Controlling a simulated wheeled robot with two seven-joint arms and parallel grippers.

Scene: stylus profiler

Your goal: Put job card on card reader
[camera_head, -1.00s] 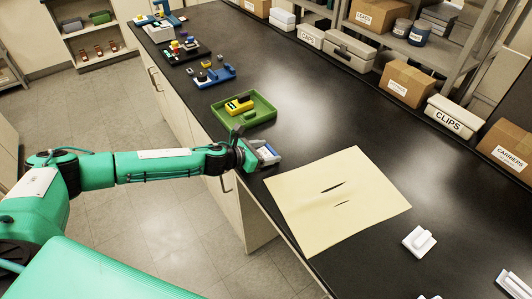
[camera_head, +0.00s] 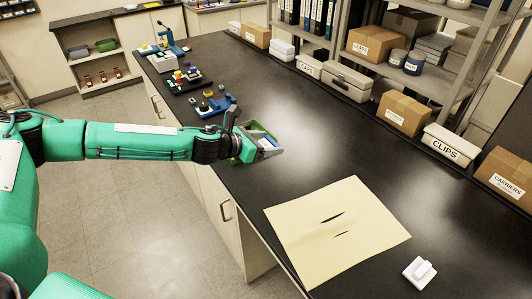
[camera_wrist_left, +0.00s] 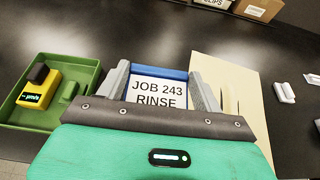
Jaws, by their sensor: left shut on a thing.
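My left gripper (camera_head: 268,147) is shut on the job card (camera_wrist_left: 158,93), a white card with a blue edge reading "JOB 243 RINSE". In the left wrist view the card sits between the two grey fingers. In the head view the gripper holds it above the bench at the green tray, hiding much of that tray. A yellow unit with a dark display (camera_wrist_left: 36,102) lies in the tray in the left wrist view. I cannot tell which thing is the card reader. My right gripper is not in view.
The green tray (camera_wrist_left: 93,67) is left of the card in the left wrist view. A cream sheet (camera_head: 335,235) and a white block (camera_head: 419,272) lie nearer. Blue fixtures (camera_head: 212,106) stand farther along. Boxes (camera_head: 403,108) line the right. The bench middle is clear.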

